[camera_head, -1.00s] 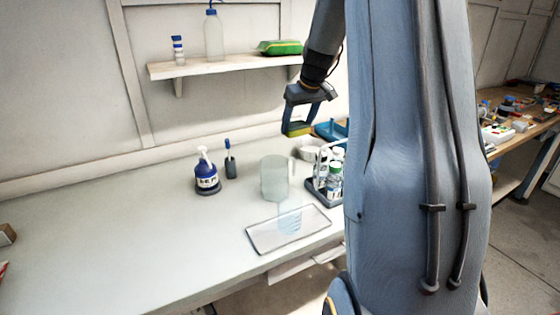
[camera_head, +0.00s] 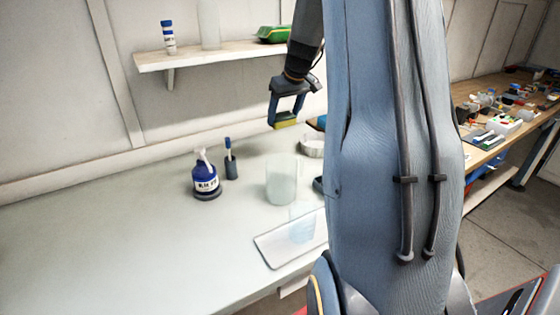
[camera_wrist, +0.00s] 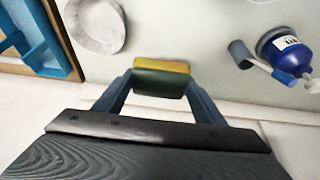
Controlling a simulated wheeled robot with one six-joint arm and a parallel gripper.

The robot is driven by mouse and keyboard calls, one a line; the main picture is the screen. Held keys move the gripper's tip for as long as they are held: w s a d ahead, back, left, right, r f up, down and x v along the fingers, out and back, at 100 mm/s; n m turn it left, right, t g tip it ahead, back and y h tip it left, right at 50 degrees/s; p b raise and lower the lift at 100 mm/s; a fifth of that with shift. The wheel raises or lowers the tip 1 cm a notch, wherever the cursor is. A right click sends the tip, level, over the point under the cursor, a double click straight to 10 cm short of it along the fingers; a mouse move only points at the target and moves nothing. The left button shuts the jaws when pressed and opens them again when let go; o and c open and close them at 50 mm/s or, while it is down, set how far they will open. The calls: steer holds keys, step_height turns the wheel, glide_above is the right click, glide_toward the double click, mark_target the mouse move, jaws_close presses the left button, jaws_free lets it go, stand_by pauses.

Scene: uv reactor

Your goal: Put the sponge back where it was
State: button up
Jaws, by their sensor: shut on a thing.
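The sponge (camera_wrist: 160,80), yellow with a dark green side, is held between the two blue fingers of my gripper (camera_wrist: 160,88) in the wrist view. In the head view my gripper (camera_head: 286,122) hangs above the back of the bench, below the shelf, with the yellow edge of the sponge (camera_head: 286,125) showing between its fingertips. The sponge is clear of the bench top. My arm hides part of the bench to the right.
The bench's left is clear.

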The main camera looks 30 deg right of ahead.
steer(key=f+p, duration=0.1)
steer(key=f, duration=0.6)
steer(key=f+p, duration=0.1)
steer(key=f, duration=0.6)
steer(key=shift+d+f, duration=0.2)
steer(key=shift+f, duration=0.05)
steer(key=shift+f, duration=0.15)
steer(key=o, duration=1.4)
steer(key=shift+s+r, duration=0.15)
steer(key=shift+r, duration=0.35)
steer(key=b+v, duration=0.3)
steer(key=v, duration=0.8)
steer(key=shift+s+r+b, duration=0.1)
steer(key=shift+r+b, duration=0.05)
steer(key=shift+b, duration=0.15)
